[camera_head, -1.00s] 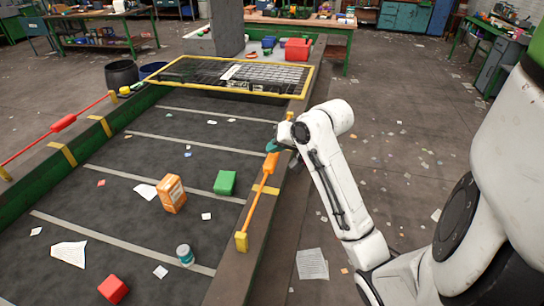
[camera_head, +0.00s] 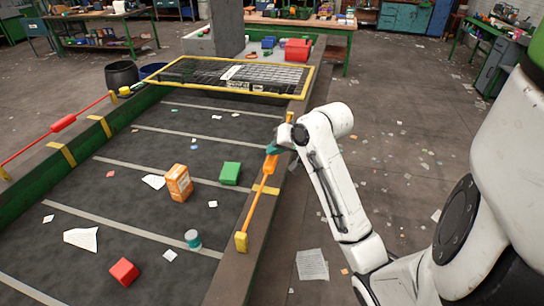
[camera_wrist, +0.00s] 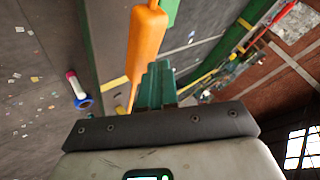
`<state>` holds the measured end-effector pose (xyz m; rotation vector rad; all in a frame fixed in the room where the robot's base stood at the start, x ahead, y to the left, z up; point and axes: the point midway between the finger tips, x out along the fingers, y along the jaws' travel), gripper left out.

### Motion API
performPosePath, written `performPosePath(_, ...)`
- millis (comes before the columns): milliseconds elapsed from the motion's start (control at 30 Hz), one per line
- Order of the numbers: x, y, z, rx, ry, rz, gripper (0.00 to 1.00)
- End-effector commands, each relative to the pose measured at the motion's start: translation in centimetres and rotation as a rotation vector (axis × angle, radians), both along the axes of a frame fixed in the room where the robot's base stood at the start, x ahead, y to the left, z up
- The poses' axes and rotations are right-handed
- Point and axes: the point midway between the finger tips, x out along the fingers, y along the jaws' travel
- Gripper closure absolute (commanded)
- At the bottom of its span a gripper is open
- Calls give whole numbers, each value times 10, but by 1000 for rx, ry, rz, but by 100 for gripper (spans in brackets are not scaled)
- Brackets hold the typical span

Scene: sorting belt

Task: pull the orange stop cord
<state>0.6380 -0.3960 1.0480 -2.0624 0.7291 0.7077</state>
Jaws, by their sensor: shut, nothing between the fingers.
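The orange stop cord (camera_head: 254,205) runs along the right-hand rail of the belt from a yellow post (camera_head: 241,242), with a thicker orange handle (camera_head: 270,166) near its middle. The handle shows large in the wrist view (camera_wrist: 146,45), its thin cord running down to the left of my fingers. My gripper (camera_head: 273,150) has teal fingers, which also show in the wrist view (camera_wrist: 157,85). They are shut and empty, right beside the handle. I cannot tell whether they touch it. My gripper hides part of the cord in the head view.
The belt (camera_head: 110,235) carries an orange box (camera_head: 179,183), a green block (camera_head: 229,173), a jar (camera_head: 192,238), a red block (camera_head: 125,271) and papers. A red cord (camera_head: 62,122) runs along the left rail. A yellow-framed grille (camera_head: 230,75) covers the far end.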

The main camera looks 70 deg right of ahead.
Motion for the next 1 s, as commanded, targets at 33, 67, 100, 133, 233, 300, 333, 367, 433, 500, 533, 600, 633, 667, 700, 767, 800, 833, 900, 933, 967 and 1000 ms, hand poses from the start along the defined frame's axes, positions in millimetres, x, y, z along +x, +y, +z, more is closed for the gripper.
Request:
performPosePath(33, 0, 0, -1, 1, 0, 1, 100)
performPosePath(67, 0, 0, -2, 1, 0, 1, 100)
performPosePath(100, 0, 0, -2, 1, 1, 1, 100)
performPosePath(133, 0, 0, -3, 2, 1, 0, 100)
performPosePath(233, 0, 1, -4, 2, 0, 1, 100)
performPosePath(300, 0, 1, -5, 2, 0, 1, 100)
performPosePath(333, 1, 1, -5, 2, 0, 1, 100)
performPosePath(367, 1, 1, -5, 3, 0, 1, 100)
performPosePath(433, 1, 1, -6, 3, 0, 1, 100)
performPosePath(500, 1, 1, -7, 3, 0, 1, 100)
performPosePath(533, 1, 1, -7, 3, 0, 1, 100)
performPosePath(600, 1, 1, -8, 3, 0, 1, 100)
performPosePath(633, 1, 1, -8, 3, 0, 1, 100)
performPosePath(667, 1, 1, -9, 3, 0, 1, 100)
performPosePath(700, 1, 1, -9, 3, 0, 1, 100)
performPosePath(767, 1, 1, -10, 3, 0, 1, 100)
performPosePath(800, 1, 1, -10, 3, 0, 1, 100)
performPosePath(833, 1, 1, -11, 4, 1, 2, 100)
performPosePath(900, 0, 1, -11, 4, 1, 2, 100)
performPosePath(933, 1, 1, -12, 4, 1, 2, 100)
performPosePath(967, 0, 1, -12, 4, 1, 2, 100)
performPosePath(1000, 0, 1, -13, 4, 1, 2, 100)
